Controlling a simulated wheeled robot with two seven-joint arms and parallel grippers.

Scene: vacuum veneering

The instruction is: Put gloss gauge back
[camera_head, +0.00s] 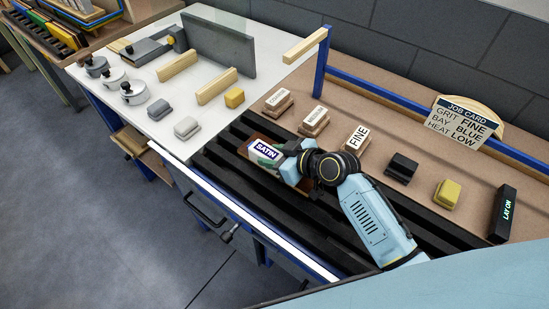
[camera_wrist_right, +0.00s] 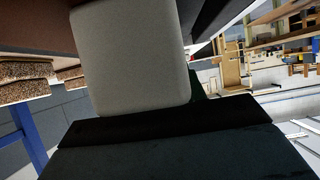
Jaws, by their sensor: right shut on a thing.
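A wooden-edged block with a white and purple SATIN label (camera_head: 267,152) sits over the black slatted bed, at my right gripper (camera_head: 286,163). The gripper is shut. In the right wrist view a pale grey rounded block (camera_wrist_right: 130,55) fills the middle, above a dark flat part; it appears to be what the jaws hold. I cannot tell for sure whether it is the gloss gauge. My wrist hides most of it in the head view. A black upright device (camera_head: 505,212) reading LAY ON stands at the far right. My left gripper is not in view.
FINE (camera_head: 357,138) and other labelled blocks stand in a row behind the slatted bed (camera_head: 220,155). A black block (camera_head: 401,168) and a yellow block (camera_head: 447,194) stand to their right. Grey blocks (camera_head: 187,129) and round weights (camera_head: 133,92) are on the white table (camera_head: 150,140).

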